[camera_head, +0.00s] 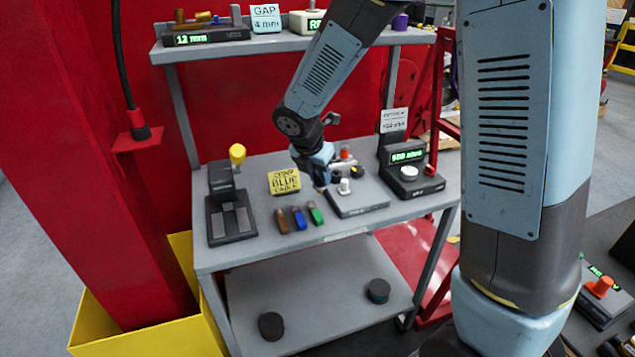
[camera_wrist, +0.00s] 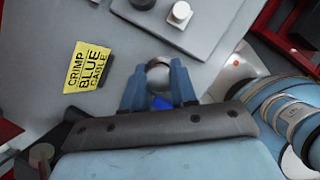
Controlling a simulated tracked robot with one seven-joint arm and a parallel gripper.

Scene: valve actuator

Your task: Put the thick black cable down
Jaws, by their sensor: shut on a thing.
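My gripper (camera_head: 321,186) is low over the right half of the bench top, beside the grey block with knobs. In the wrist view the two blue fingers (camera_wrist: 158,80) are shut on a small round-ended grey thing (camera_wrist: 158,74). I cannot tell whether it is a cable; the fingers hide most of it. A bit of blue shows between the fingers below it. A thick black cable (camera_head: 118,55) hangs at the upper left, its red plug at a red bracket. Short brown (camera_head: 281,221), blue (camera_head: 299,218) and green (camera_head: 315,213) pieces lie on the bench.
A yellow sign (camera_head: 284,181) reads "CRIMP BLUE CABLE"; it also shows in the wrist view (camera_wrist: 87,68). A black tool with a yellow knob (camera_head: 237,154) stands left. The knobbed grey block (camera_head: 358,198) and a display box (camera_head: 408,177) stand right. The bench's front strip is clear.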

